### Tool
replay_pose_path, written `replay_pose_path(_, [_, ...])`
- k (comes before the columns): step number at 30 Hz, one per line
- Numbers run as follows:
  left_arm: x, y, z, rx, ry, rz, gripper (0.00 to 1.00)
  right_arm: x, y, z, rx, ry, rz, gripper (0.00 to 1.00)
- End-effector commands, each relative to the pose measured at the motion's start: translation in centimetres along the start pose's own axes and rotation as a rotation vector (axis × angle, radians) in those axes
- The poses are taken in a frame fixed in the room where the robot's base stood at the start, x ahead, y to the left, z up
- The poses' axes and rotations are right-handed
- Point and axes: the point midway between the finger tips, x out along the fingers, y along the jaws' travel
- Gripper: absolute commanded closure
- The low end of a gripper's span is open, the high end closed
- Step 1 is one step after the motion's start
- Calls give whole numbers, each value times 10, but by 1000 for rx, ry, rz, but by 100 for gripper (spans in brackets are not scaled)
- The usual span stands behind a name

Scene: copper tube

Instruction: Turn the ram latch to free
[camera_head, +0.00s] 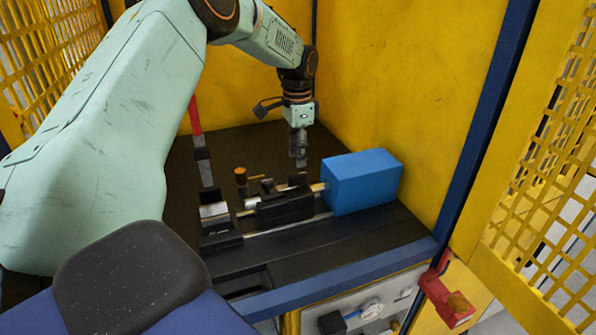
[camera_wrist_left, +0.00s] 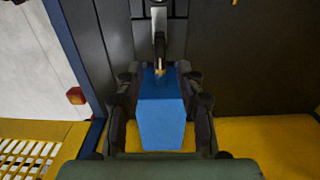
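A bench machine with a black carriage block (camera_head: 285,206) on silver rails sits on the dark deck. A brass-knobbed post (camera_head: 241,176) and a small black knob (camera_head: 267,186) stand beside the block; I cannot tell which small part is the ram latch. A blue box-shaped housing (camera_head: 362,181) is at the right end of the rails. My left gripper (camera_head: 299,163) points down above the block, just left of the blue housing. In the left wrist view its fingers (camera_wrist_left: 160,103) are spread, with the blue housing (camera_wrist_left: 161,122) beyond them and nothing held. My right gripper does not show.
A red-handled lever (camera_head: 195,116) rises left of the machine. Yellow walls (camera_head: 395,75) close in the back and right. A blue frame rail (camera_head: 335,278) runs along the front edge. A red bracket (camera_head: 447,296) is at the lower right.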

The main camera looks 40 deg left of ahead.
Motion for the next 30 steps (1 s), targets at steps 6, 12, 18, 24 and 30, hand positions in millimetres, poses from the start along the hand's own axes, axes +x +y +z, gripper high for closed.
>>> replay_pose_path(6, [36,4,1,0,-4,4,62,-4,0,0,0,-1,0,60])
replay_pose_path(12, [60,3,0,-1,-2,2,62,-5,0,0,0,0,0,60])
replay_pose_path(18, [68,1,-1,0,-1,1,62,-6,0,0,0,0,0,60])
replay_pose_path(24, [68,0,-2,0,-1,1,62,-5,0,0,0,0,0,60])
replay_pose_path(30, [68,-1,-2,0,-1,1,79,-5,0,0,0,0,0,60])
